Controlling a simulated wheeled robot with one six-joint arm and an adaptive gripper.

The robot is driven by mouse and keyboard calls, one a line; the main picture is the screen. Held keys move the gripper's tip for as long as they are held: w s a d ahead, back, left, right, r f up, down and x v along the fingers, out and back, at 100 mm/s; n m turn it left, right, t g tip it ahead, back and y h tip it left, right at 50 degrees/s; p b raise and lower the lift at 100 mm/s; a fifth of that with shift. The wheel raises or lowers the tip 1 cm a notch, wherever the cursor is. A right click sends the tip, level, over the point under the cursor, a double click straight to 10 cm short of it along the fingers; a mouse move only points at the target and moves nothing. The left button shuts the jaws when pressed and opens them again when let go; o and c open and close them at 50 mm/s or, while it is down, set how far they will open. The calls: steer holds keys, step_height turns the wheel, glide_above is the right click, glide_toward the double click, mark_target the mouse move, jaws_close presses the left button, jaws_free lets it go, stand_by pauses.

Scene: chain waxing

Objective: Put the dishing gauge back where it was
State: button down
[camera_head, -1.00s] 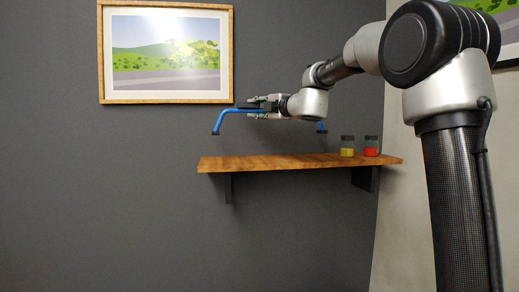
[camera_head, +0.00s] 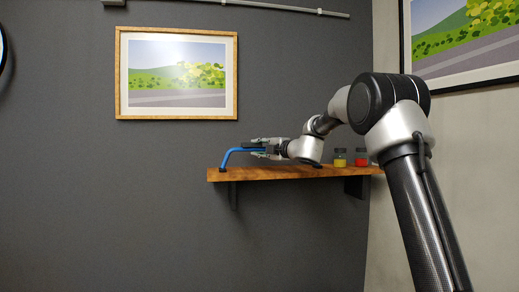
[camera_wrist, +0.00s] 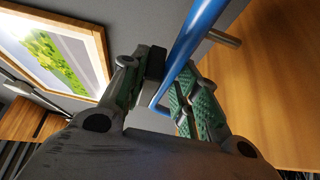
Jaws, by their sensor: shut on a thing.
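The dishing gauge (camera_head: 239,150) is a blue bent bar with dark feet. My gripper (camera_head: 262,148) is shut on its upper bar. The left foot is at the shelf's top near its left end; I cannot tell whether it touches or hovers just above. The right leg is mostly hidden behind my wrist. In the wrist view, the blue bar (camera_wrist: 196,33) runs between the green-padded fingers of my gripper (camera_wrist: 176,88). The wooden shelf (camera_head: 270,175) is fixed to the dark wall.
A yellow jar (camera_head: 340,158) and a red jar (camera_head: 361,158) stand on the shelf's right part, close to my wrist. A framed landscape picture (camera_head: 177,73) hangs above the shelf. The side wall is close on the right.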

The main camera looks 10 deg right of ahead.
steer(key=shift+f, duration=0.1)
steer(key=c, duration=1.1)
jaws_free()
